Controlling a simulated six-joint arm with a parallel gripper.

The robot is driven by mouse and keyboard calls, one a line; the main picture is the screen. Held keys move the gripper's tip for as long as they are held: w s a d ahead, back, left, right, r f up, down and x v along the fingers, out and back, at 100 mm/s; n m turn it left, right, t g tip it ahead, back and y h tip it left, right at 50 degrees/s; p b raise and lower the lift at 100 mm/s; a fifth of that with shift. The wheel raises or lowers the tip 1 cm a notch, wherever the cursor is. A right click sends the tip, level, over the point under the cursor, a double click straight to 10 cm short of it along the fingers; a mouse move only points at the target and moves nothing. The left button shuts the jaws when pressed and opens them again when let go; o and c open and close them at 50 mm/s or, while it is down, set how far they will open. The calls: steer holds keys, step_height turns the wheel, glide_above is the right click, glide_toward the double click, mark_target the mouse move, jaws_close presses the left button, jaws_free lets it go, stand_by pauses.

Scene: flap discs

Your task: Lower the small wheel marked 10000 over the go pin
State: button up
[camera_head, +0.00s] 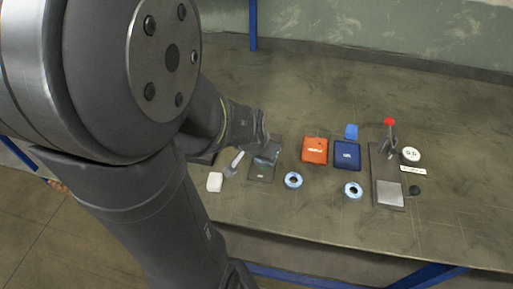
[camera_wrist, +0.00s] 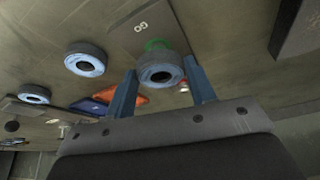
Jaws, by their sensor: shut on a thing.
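My gripper (camera_wrist: 160,76) has its two blue fingers shut on a small dark grey wheel (camera_wrist: 160,54) with a pale blue ring around a dark centre hole. I cannot read a 10000 mark on it. Behind the wheel in the wrist view is a dark plate marked GO (camera_wrist: 141,24). A green ring (camera_wrist: 155,43) on the plate shows partly past the wheel's edge. The go pin is not visible, and I cannot tell whether the wheel is around it. In the head view my gripper (camera_head: 264,147) is over the dark plate (camera_head: 262,172), and the held wheel is not clear.
Two loose wheels (camera_head: 293,180) (camera_head: 353,190) lie to the right on the table. Behind them are an orange bin (camera_head: 314,150) and a blue bin (camera_head: 347,156).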

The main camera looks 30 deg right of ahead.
steer(key=o, duration=1.1)
steer(key=shift+c, duration=0.2)
steer(key=shift+o, duration=0.5)
steer(key=shift+o, duration=0.8)
steer(key=shift+r, duration=3.75)
step_height(320, 180, down, 8)
steer(key=shift+r, duration=0.4)
